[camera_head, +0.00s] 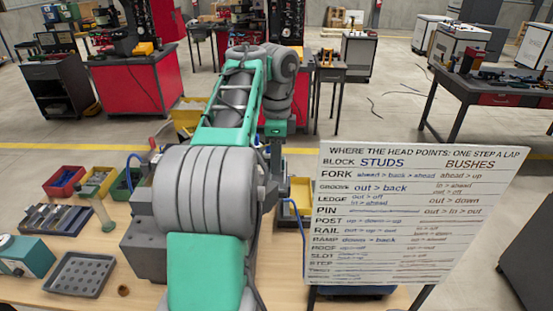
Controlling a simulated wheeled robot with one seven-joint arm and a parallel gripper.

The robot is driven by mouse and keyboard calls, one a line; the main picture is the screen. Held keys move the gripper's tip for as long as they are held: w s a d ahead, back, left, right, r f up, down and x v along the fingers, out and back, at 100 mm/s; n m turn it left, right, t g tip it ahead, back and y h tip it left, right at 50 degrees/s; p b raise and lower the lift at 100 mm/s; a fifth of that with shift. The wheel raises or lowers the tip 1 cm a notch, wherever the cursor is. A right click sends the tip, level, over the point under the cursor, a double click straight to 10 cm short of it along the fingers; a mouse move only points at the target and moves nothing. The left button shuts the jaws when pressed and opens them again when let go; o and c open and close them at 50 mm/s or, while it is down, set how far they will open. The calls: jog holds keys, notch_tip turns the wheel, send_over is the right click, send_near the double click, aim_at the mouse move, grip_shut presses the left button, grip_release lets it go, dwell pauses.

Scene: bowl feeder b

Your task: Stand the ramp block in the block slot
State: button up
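My arm runs up the middle of the picture, and its far end bends down behind the forearm. The fingers of my gripper are hidden, so what they hold does not show. I cannot make out the ramp block or the block slot in this view. A grey box-like unit (143,250) stands on the table, partly hidden by my arm. A yellow tray (301,192) shows partly between my arm and the sign.
A large lettered sign (415,215) blocks the table's right side. At left are red (63,182), yellow (97,180) and green bins (124,186), a slotted dark rack (55,219), a grey perforated tray (79,276), a teal device (22,256) and a small brown ring (123,290).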

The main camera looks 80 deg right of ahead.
jog(key=shift+r, duration=0.1)
notch_tip(320, 180, up, 4)
jog(key=p, duration=0.3)
jog(key=shift+r+p, duration=0.3)
jog(key=shift+r, duration=1.55)
